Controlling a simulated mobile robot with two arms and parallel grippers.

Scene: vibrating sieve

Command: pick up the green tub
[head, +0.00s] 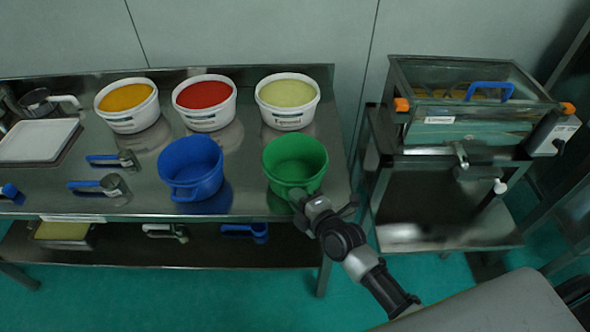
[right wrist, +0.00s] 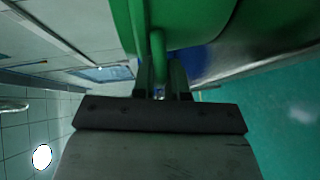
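The green tub (head: 295,165) stands upright and open-topped near the right front of the steel table. It looks empty. My right gripper (head: 302,199) reaches the tub's near side from the front right. In the right wrist view, the green tub (right wrist: 205,25) fills the top, and its green handle (right wrist: 157,50) runs down between the fingers of my right gripper (right wrist: 161,80). The fingers are close together, with a gap about as wide as the handle, and appear shut on it. The tub seems to rest on the table. My left gripper is not in view.
A blue tub (head: 191,168) stands left of the green one. White tubs with orange (head: 128,120), red (head: 207,119) and pale yellow (head: 288,118) contents stand behind. The sieve machine (head: 470,130) is on a stand at the right, across a gap.

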